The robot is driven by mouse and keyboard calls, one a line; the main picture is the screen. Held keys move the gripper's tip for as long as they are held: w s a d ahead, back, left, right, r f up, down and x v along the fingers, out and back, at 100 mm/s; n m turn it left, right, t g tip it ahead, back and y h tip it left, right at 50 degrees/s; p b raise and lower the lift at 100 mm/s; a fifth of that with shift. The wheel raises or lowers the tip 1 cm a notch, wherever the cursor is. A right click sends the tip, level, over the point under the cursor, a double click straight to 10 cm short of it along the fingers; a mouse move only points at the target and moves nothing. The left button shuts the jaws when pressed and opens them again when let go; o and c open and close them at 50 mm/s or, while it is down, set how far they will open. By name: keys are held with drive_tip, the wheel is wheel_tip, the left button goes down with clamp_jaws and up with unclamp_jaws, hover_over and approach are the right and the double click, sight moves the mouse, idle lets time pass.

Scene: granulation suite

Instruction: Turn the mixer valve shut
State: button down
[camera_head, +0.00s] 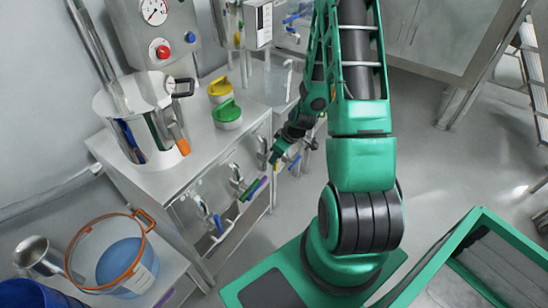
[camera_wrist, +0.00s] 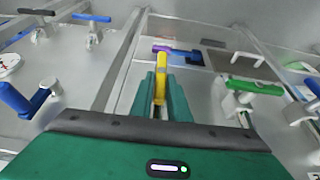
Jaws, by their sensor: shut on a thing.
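My gripper (camera_head: 277,152) reaches down at the right end of the steel bench in the head view. In the wrist view my gripper (camera_wrist: 160,100) is shut on a yellow valve handle (camera_wrist: 160,72). The handle stands upright in the picture between the two green fingers, which hide its lower part. A bit of yellow also shows beside my gripper in the head view. No label is readable, so I cannot tell from the pictures which valve is the mixer's.
Other valve handles are close by: a green one (camera_wrist: 254,87), a blue one (camera_wrist: 18,102) and a black one (camera_wrist: 36,12). A steel pot (camera_head: 120,105) and yellow and green lidded jars stand on the bench. An orange-rimmed bucket (camera_head: 78,262) stands at lower left.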

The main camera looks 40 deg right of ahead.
drive_tip(key=shift+d, duration=0.1)
drive_tip(key=shift+w+d+f+m+g+y, duration=0.15)
drive_tip(key=shift+d+f+m+g+y, duration=0.5)
drive_tip(key=shift+y, duration=1.95)
drive_tip(key=shift+w+d+f+m+g+y, duration=0.35)
drive_tip(key=shift+m+y, duration=0.45)
drive_tip(key=shift+y, duration=1.8)
drive_tip(key=shift+d+f+m+g+y, duration=0.35)
drive_tip(key=shift+m+g+y, duration=0.35)
drive_tip(key=shift+y, duration=1.9)
drive_tip(key=shift+f+m+y, duration=0.1)
drive_tip(key=shift+m+y, duration=0.15)
drive_tip(key=shift+y, duration=0.15)
drive_tip(key=c, duration=1.7)
unclamp_jaws()
